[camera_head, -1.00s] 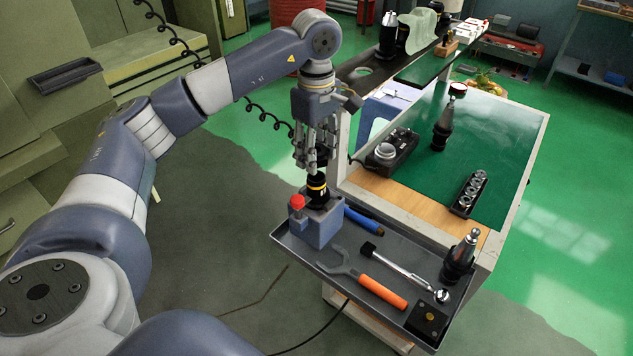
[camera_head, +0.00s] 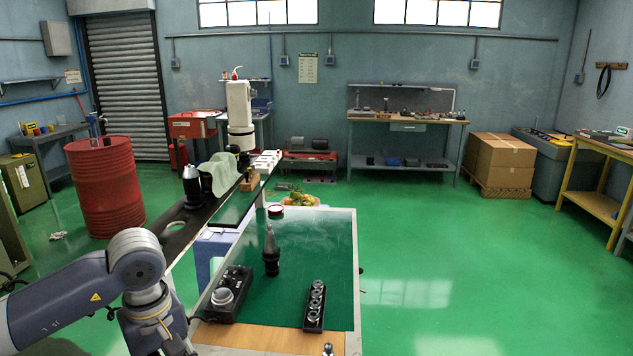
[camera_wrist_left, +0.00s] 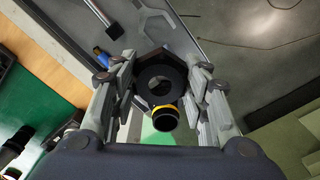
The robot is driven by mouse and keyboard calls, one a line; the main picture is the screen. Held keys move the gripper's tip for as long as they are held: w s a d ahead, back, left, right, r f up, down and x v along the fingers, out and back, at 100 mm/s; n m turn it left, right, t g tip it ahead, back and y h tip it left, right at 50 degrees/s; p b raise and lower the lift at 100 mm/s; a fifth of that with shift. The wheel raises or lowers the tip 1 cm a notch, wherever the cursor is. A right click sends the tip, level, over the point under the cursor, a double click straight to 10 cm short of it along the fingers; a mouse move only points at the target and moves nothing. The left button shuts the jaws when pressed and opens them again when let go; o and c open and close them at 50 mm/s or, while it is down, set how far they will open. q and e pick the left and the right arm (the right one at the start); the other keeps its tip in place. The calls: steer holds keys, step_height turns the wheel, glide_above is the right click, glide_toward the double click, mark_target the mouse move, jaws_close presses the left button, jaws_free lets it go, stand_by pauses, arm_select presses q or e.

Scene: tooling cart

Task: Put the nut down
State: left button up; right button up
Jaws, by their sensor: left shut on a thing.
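A dark nut (camera_wrist_left: 158,80), a black ring with a round hole, shows in the left wrist view. My left gripper (camera_wrist_left: 160,88) is shut on it, with fingers on both sides. A dark tool holder with a yellow band (camera_wrist_left: 165,118) shows just beside the nut; I cannot tell whether they touch. In the head view only the upper part of my left gripper shows at the bottom edge, and its fingertips and the nut are out of frame. My right gripper is not in view.
The green cart top (camera_head: 330,235) carries a black device (camera_head: 229,294), an upright tool holder (camera_head: 271,252) and a rack of several metal rings (camera_head: 315,306).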

arm_select(q)
steer(key=s+d+f+m, duration=0.3)
steer(key=s+d+m, duration=0.3)
steer(key=s+m, duration=0.2)
steer(key=shift+s+m, duration=0.3)
steer(key=shift+s, duration=0.3)
steer(key=shift+d, duration=0.1)
